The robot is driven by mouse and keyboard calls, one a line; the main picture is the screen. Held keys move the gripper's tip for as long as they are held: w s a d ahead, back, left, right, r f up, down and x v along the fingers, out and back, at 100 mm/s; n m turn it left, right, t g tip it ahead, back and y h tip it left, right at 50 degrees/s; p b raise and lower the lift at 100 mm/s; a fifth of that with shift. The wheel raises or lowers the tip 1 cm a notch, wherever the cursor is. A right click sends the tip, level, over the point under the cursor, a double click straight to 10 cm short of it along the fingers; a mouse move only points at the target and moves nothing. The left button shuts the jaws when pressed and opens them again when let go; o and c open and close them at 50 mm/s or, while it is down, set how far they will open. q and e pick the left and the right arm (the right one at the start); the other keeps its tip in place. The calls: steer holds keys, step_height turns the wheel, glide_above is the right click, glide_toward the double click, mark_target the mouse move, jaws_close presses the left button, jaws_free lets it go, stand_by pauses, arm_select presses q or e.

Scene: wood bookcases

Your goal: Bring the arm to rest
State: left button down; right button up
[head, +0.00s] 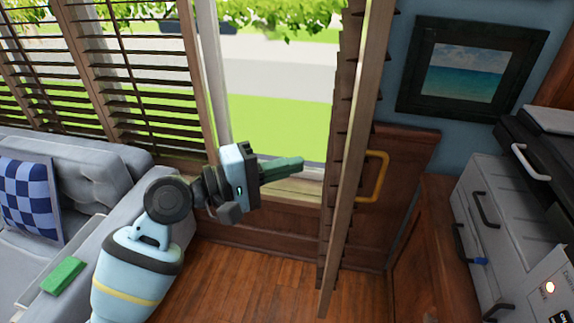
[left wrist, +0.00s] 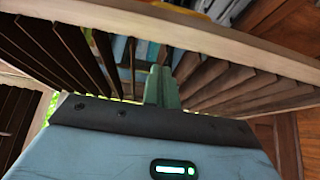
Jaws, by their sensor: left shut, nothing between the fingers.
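My left gripper (head: 283,169) is at the middle of the head view, its green fingers shut together and empty, pointing right. It is in front of the window opening, to the left of an open slatted shutter (head: 352,140). In the left wrist view the fingers (left wrist: 161,85) are closed together, with the shutter's slats and pale frame (left wrist: 215,42) ahead of them. I cannot tell whether the fingertips touch the shutter. My right gripper is not in view.
A grey sofa (head: 95,178) with a checkered pillow (head: 28,198) and a green block (head: 63,275) on its arm is at the left. A yellow handle (head: 378,176) is behind the shutter. Grey drawers (head: 500,215) stand at the right. Wood floor (head: 240,270) is clear below the gripper.

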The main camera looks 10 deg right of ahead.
arm_select(q)
steer(key=s+a+f+t+y, duration=0.2)
steer(key=a+f+y, duration=0.15)
steer(key=f, duration=0.65)
steer(key=s+a+f+n+t+y, duration=0.1)
steer(key=s+a+f+t+y, duration=0.15)
steer(key=a+f, duration=0.45)
steer(key=s+a+f+t+y, duration=0.1)
steer(key=s+a+f+y, duration=0.15)
steer(key=f, duration=0.95)
steer(key=s+a+f+m+y, duration=0.2)
steer(key=s+a+f, duration=0.2)
steer(key=s, duration=0.3)
steer(key=s+a+f+m+g+y, duration=0.1)
steer(key=s+a+f, duration=0.3)
steer(key=s, duration=0.4)
steer(key=s+a+f+m+y+p, duration=0.1)
steer(key=s+a+f+m+y, duration=0.2)
steer(key=s, duration=0.5)
step_height(320, 180, down, 2)
steer(key=shift+a+f+g+y, duration=0.1)
steer(key=shift+a+g+y, duration=0.3)
steer(key=shift+a, duration=0.2)
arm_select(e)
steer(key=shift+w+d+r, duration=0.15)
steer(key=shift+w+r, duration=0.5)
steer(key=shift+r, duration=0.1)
